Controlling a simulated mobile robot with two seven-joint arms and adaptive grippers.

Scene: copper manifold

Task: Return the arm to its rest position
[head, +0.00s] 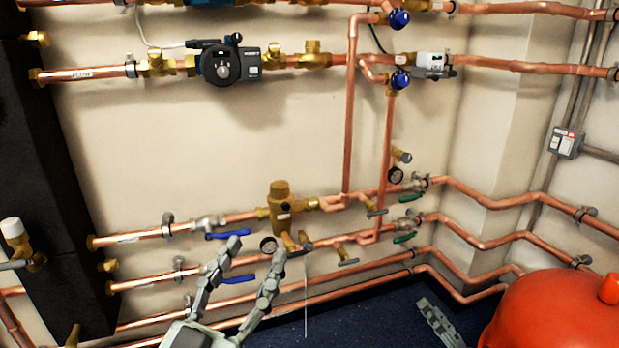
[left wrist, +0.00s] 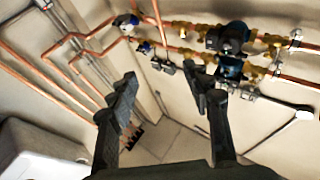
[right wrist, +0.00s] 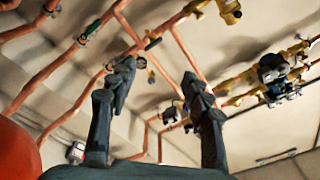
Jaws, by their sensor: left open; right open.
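My left gripper (head: 257,250) is at the lower left of the head view, with its two grey fingers apart and nothing between them. It overlaps the lower copper pipes (head: 144,284) in the picture. The left wrist view shows its open, empty fingers (left wrist: 160,86). My right gripper shows in the head view only as a grey finger part (head: 440,322) at the bottom, left of the orange-red rounded object (head: 555,312). In the right wrist view its fingers (right wrist: 157,76) are spread and empty. Both grippers point toward the pipework and upper wall.
A round black pump (head: 220,65) sits on an upper pipe. A brass valve (head: 281,205), a blue lever (head: 228,234) and a gauge (head: 268,245) are near my left gripper. A dark column (head: 50,170) stands at left. Dark blue floor (head: 370,312) shows between the grippers.

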